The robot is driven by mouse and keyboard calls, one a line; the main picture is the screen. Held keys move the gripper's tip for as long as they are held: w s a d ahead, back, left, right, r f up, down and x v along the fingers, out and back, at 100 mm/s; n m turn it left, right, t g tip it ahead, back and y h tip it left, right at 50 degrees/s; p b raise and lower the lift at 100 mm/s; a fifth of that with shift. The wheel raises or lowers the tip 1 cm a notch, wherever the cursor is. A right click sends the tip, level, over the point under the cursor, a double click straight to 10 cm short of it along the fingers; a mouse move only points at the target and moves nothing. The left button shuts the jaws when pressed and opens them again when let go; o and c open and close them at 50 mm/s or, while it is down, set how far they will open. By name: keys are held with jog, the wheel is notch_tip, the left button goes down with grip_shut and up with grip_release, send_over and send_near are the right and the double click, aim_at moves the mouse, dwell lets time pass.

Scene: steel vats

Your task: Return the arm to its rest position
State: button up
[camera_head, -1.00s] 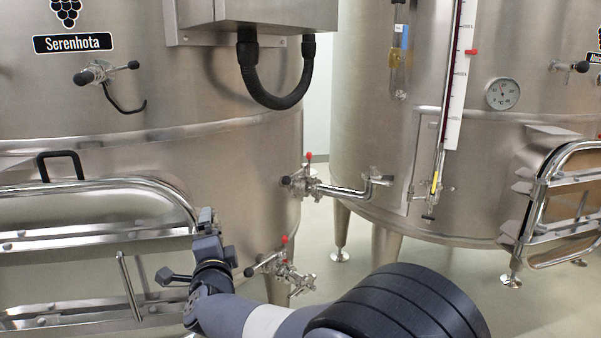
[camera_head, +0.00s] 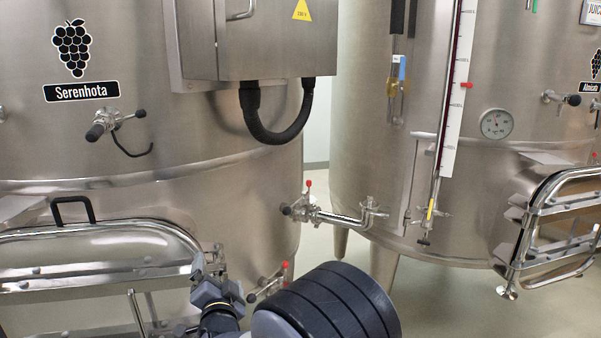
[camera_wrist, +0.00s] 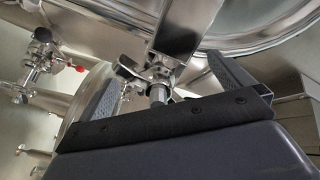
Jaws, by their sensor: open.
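My arm reaches in from the bottom of the head view, with its dark round joint low in the middle. My gripper (camera_head: 209,262) is beside the right end of the left vat's oval hatch (camera_head: 120,246). In the wrist view my gripper (camera_wrist: 165,66) is open, its two dark fingers spread wide apart. A steel clamp fitting (camera_wrist: 155,75) with a short stem shows between the fingers. I cannot tell whether any finger touches it. No held object shows between the fingers.
The left vat (camera_head: 240,200) carries a control box (camera_head: 265,40) with a black hose. Red-tipped valves (camera_head: 300,208) stick out right of my gripper. The right vat (camera_head: 370,130) has a gauge tube and a railed hatch (camera_head: 555,220). Pale floor (camera_head: 450,300) is open at lower right.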

jog(key=shift+r+n+p, duration=0.25)
jog(key=shift+n+p, duration=0.95)
jog(key=shift+p, duration=1.3)
jog(key=b+v, duration=0.2)
jog(key=v, duration=0.5)
jog(key=shift+s+f, duration=0.2)
